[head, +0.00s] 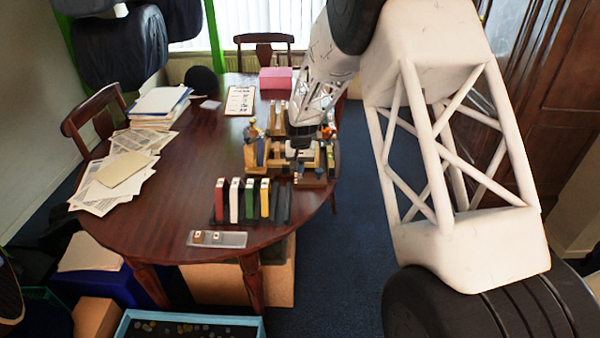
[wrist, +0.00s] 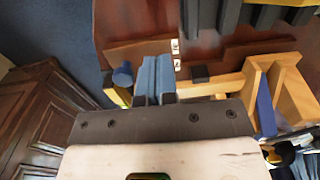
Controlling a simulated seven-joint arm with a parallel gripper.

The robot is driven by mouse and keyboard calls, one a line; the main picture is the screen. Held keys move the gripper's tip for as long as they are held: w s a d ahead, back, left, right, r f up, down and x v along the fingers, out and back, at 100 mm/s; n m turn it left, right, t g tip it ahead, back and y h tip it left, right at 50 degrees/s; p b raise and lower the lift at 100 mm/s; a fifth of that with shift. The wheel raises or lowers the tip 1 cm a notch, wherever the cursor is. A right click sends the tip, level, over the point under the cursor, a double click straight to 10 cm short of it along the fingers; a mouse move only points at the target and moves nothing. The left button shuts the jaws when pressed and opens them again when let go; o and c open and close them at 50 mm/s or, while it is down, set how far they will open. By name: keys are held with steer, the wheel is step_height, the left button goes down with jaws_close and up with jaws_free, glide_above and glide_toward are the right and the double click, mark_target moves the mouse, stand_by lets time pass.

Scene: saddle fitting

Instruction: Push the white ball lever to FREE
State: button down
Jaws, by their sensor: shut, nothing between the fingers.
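The wooden fixture (head: 255,155) stands at the right edge of the round table, with light wood posts and dark blocks. My gripper (head: 300,143) is low over its middle and hides part of it. In the wrist view my gripper (wrist: 155,80) shows as two blue-grey fingers side by side, shut and empty, above a wooden rail. A blue round knob (wrist: 122,76) is just left of the fingers. Two small white labels (wrist: 176,65) are just right of the fingertips. I cannot make out the white ball lever; it is hidden or too small. Contact with the fixture cannot be told.
Several coloured upright blocks (head: 234,200) stand in a dark rack in front of the fixture. A grey tray (head: 225,240) lies at the table's front edge. Papers (head: 115,180) cover the left side. A clipboard (head: 240,100) and pink box (head: 275,80) are behind. The table's middle is clear.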

steer(key=shift+f, duration=0.65)
steer(key=shift+r, duration=0.3)
stand_by(0.7)
steer(key=shift+w, duration=4.3)
stand_by(0.3)
steer(key=shift+s, duration=0.6)
stand_by(0.7)
